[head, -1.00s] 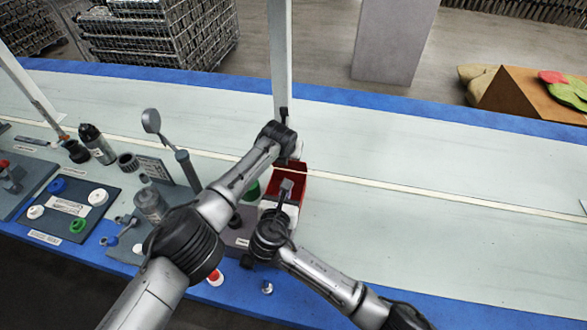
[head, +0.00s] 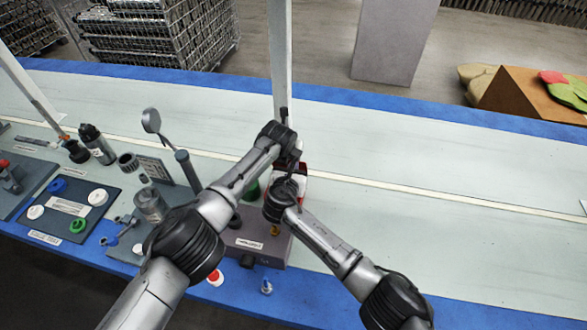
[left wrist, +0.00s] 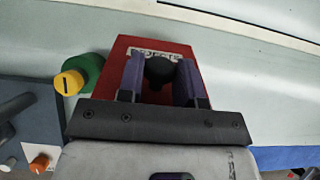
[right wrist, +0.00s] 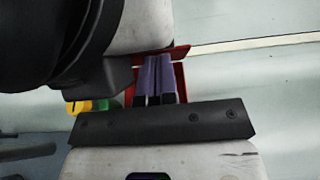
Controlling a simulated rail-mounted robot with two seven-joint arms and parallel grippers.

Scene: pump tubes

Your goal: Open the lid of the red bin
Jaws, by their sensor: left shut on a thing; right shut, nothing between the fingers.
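The red lid (left wrist: 185,48) with a white lettered label fills the middle of the left wrist view. My left gripper (left wrist: 162,72) is shut on the lid's black knob (left wrist: 158,70). In the right wrist view, a thin red lid edge (right wrist: 181,51) shows behind the fingertips, above the red bin (right wrist: 181,84), with a gap at the right. My right gripper (right wrist: 155,66) is shut and empty, over the bin close to the lid edge. Contact cannot be told. In the head view, both arms mostly hide the bin.
A green bottle (left wrist: 88,72) with a yellow cap stands close left of the bin. A grey box (head: 255,243) sits in front of it. Trays of small parts (head: 70,203) lie further left. The pale belt to the right is clear.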

